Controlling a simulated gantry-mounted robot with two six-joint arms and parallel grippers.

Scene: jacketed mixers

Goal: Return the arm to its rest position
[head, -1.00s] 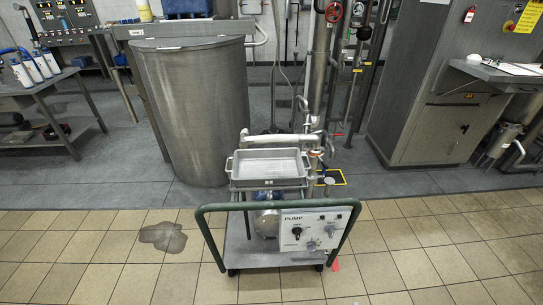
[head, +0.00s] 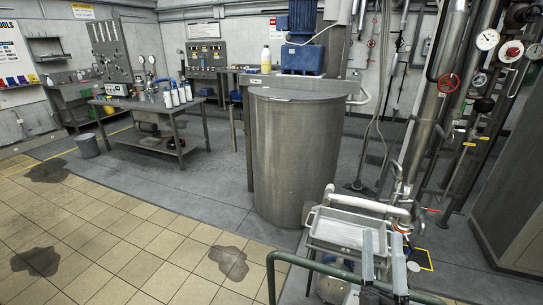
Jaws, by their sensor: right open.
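My right gripper (head: 382,237) is at the lower right of the head view, its two grey fingers pointing up the picture with a gap between them. It is open, and nothing shows between the fingers. It appears in front of the grey tray (head: 345,212) on the pump cart. I cannot tell how far above the cart it is. The fingers hide part of the tray and cart, and the pump panel is out of view. My left gripper is not in view.
The cart's green rail (head: 300,262) runs along the bottom. A large steel tank (head: 293,155) stands behind the cart. Pipes with a red valve wheel (head: 449,83) rise at the right. A workbench (head: 150,118) is at the back left. The tiled floor at left is open, with dark puddles (head: 228,262).

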